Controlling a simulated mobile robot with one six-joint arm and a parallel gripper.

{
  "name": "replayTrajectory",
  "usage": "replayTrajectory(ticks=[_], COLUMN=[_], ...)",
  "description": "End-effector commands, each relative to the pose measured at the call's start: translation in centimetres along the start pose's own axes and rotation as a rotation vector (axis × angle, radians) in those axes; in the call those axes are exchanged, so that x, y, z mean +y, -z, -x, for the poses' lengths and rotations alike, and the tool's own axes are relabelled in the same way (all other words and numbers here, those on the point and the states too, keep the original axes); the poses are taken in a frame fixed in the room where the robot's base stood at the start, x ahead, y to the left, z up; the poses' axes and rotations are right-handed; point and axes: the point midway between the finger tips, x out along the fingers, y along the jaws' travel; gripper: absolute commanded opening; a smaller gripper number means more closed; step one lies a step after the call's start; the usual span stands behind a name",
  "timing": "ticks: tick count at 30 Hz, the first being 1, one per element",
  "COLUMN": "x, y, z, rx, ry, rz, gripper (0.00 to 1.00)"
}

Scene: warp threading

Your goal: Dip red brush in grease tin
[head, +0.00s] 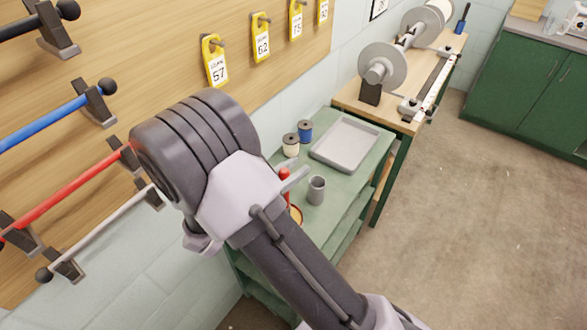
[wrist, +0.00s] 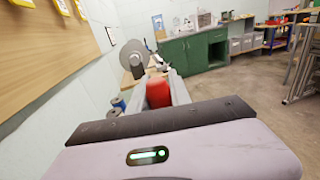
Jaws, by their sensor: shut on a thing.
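The red brush (head: 285,175) shows in the head view as a short red piece beside my gripper's pale finger. In the wrist view the red brush (wrist: 158,94) stands between the two fingers of my gripper (wrist: 161,98), which is shut on it. Its bristles cannot be made out. A round tin with an orange-yellow inside, probably the grease tin (head: 297,214), sits on the green cart just below the brush in the head view. My arm hides most of the tin. Whether the brush touches the tin cannot be told.
The green cart (head: 345,180) also bears a grey cup (head: 317,190), a grey tray (head: 345,143), a cream spool (head: 290,145) and a blue spool (head: 305,131). A wooden bench (head: 395,115) with reels stands beyond. A pegboard wall with rods lies left; open floor lies right.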

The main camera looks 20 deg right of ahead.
Motion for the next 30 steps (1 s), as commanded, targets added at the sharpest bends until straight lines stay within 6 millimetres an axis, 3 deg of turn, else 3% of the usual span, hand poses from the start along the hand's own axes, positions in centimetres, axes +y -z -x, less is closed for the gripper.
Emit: replayTrajectory(ticks=[30], x=[0.01], y=[0.34], z=[0.01], rx=[0.0], ry=[0.0], rz=[-0.001], gripper=[0.0])
